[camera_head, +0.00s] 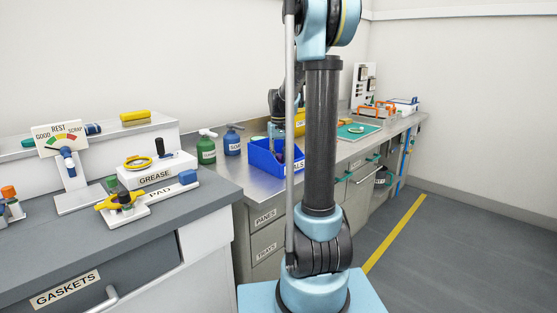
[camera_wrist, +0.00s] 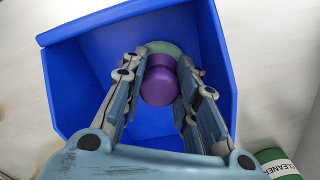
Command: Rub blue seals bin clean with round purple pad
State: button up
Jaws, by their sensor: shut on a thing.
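The blue seals bin (camera_head: 262,157) stands on the metal counter in the head view, its label partly hidden by my arm. In the wrist view the bin (camera_wrist: 82,95) is seen from above, and its visible inner walls look plain blue. The round purple pad (camera_wrist: 160,85) has a purple knob and a pale green disc at its far end. My gripper (camera_wrist: 158,70) is shut on the pad, with a finger on each side of the knob. The pad is inside the bin's outline. I cannot tell whether it touches the bin.
A green bottle (camera_head: 206,150) and a blue soap bottle (camera_head: 232,142) stand left of the bin. A green mat (camera_head: 352,133) lies to the right. The cleaner bottle (camera_wrist: 275,162) is close to the bin in the wrist view. A grey bench (camera_head: 150,222) stands at the left.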

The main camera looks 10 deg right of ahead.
jog(key=shift+f, duration=0.5)
jog(key=o, duration=0.7)
jog(key=shift+o, duration=0.2)
jog(key=shift+r, duration=0.3)
jog(key=shift+c, duration=0.5)
grip_shut()
